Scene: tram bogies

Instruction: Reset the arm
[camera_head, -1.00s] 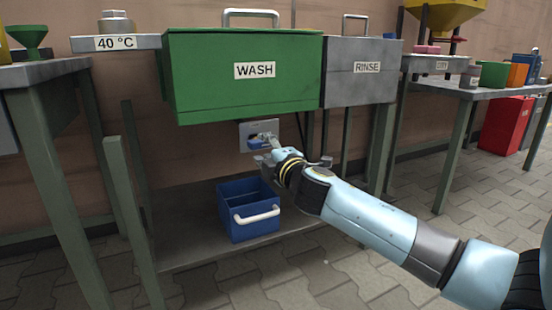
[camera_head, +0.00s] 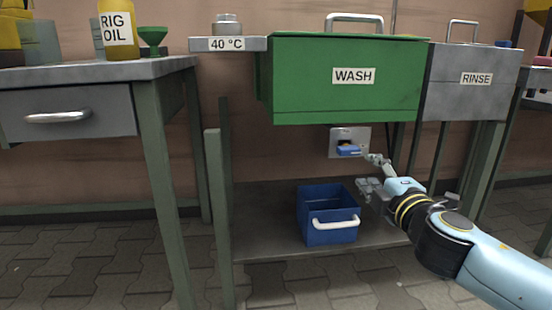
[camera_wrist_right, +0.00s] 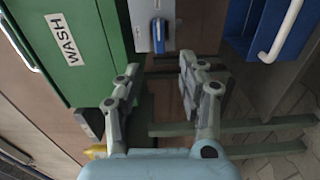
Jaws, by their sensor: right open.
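My right gripper (camera_head: 370,173) is in front of the wall below the green WASH tank, just right of and below a grey wall plate (camera_head: 336,149) with a blue handle (camera_head: 349,151). Its fingers are spread and nothing shows between them. The right wrist view shows the open fingers (camera_wrist_right: 160,70) apart from the plate (camera_wrist_right: 141,32) and blue handle (camera_wrist_right: 158,35), which lie beyond them. In the head view the handle lies about level. My left gripper is not in view.
A blue crate (camera_head: 312,225) with a white handle stands on the low shelf (camera_head: 262,225), left of the gripper. A grey workbench (camera_head: 90,70) with a drawer stands at left.

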